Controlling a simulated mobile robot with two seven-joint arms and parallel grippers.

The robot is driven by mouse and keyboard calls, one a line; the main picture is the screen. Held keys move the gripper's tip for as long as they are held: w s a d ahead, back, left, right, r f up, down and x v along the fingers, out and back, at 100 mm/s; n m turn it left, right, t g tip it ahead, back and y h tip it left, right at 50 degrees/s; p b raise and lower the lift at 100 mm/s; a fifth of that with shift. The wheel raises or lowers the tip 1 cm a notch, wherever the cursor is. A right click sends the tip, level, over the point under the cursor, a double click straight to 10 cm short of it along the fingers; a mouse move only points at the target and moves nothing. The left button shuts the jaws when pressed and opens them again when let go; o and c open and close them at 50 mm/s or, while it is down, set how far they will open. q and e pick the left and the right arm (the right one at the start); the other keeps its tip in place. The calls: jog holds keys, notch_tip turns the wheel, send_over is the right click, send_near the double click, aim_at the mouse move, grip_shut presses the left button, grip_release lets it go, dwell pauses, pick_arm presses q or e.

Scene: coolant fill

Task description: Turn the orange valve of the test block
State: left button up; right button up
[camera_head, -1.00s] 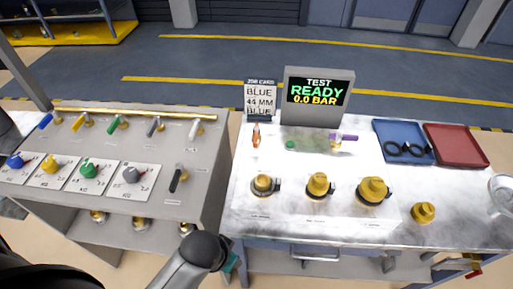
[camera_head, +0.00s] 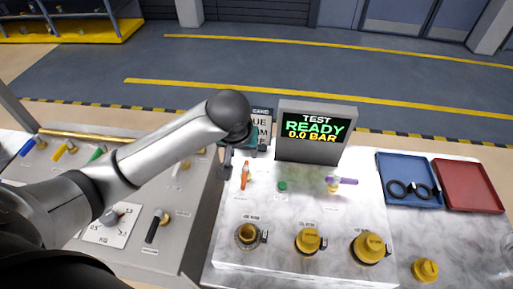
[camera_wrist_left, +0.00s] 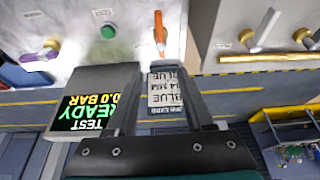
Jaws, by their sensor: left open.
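The orange valve (camera_head: 245,174) has a slim upright-looking handle at the left rear of the white test block (camera_head: 300,213). In the left wrist view the orange valve (camera_wrist_left: 159,34) is beyond the fingertips, near the line between them. My left gripper (camera_head: 238,164) reaches in from the left, just behind the valve in the picture. It is open, with no object seen held between its fingers (camera_wrist_left: 165,72). I cannot tell any contact with the valve; a gap shows in the wrist view. My right gripper is not in view.
A screen (camera_head: 316,130) reading READY 0.0 BAR stands behind the block, beside a job card (camera_head: 261,128) partly hidden by my gripper. A green button (camera_head: 282,186) and purple valve (camera_head: 341,181) are to the right. Blue (camera_head: 408,170) and red (camera_head: 466,181) trays lie farther right.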

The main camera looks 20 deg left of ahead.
aim_at(246, 165)
pick_arm(q)
jog(key=x, duration=0.3)
jog(key=shift+a+f+b, duration=0.2)
jog(key=shift+f+b, duration=0.15)
jog(key=b+x, duration=0.1)
jog(key=x, duration=0.8)
jog(key=shift+w+f+b, duration=0.25)
jog(key=shift+w+b, duration=0.05)
jog(key=shift+b, duration=0.05)
jog(key=shift+w+a+f, duration=0.1)
jog(key=shift+w+f, duration=0.1)
jog(key=shift+f, duration=0.3)
jog(key=shift+w+f, duration=0.1)
jog(key=shift+f, duration=0.05)
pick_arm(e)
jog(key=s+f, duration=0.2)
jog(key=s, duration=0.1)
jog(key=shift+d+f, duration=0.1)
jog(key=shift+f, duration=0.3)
pick_arm(q)
jog(key=shift+c, duration=0.4)
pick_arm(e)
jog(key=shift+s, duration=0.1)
pick_arm(q)
grip_shut()
